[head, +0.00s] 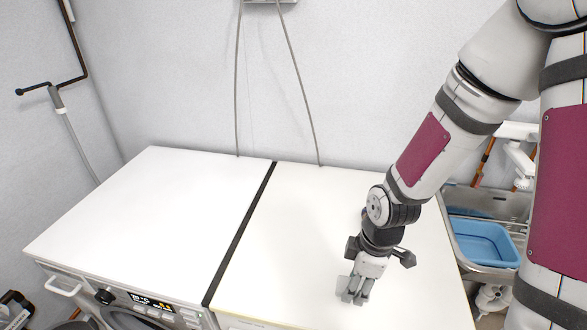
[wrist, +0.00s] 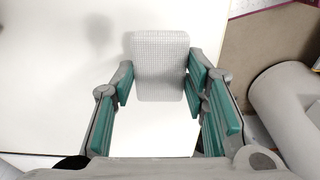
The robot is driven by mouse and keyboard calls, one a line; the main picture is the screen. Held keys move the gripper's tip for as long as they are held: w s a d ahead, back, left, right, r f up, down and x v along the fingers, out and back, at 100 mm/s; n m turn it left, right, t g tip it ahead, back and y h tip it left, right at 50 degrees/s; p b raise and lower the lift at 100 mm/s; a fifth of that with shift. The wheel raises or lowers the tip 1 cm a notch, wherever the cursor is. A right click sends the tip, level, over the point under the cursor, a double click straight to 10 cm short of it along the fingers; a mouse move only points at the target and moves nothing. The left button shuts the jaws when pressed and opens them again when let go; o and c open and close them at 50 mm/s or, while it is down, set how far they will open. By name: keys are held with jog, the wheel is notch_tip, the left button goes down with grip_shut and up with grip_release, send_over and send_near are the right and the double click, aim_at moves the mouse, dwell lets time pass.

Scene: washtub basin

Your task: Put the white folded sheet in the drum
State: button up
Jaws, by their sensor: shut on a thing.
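The white folded sheet (wrist: 161,62) is a small pale rectangle with a fine grid texture. In the wrist view it sits between the green-padded fingers of my gripper (wrist: 160,86), which is shut on it. In the head view my gripper (head: 356,296) points down over the front part of the right white top, and a small grey piece of the sheet (head: 344,283) shows beside the fingers. I cannot tell whether the sheet touches the top. The washing machine (head: 150,312) is at the lower left; its round door is cut off by the frame, and the drum's inside is hidden.
Two white tops, the left one (head: 145,210) and the right one (head: 300,225), stand side by side with a dark gap between. Both are otherwise clear. A sink with a blue basin (head: 484,243) is at the right. Two hoses (head: 238,90) hang against the wall.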

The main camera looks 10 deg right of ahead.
jog(key=w+m, duration=0.4)
jog(key=w, duration=0.1)
jog(key=w+d+r+m, duration=0.1)
jog(key=w+m, duration=0.3)
jog(key=w, duration=0.1)
jog(key=w+m+h, duration=0.1)
jog(key=w+m, duration=0.3)
jog(key=w, duration=0.1)
jog(key=shift+w+d+r+m+t, duration=0.15)
jog(key=shift+w+r+m+t, duration=0.05)
jog(key=shift+r+m+t, duration=0.2)
jog(key=shift+w+r+m, duration=0.2)
jog(key=shift+w+m, duration=0.4)
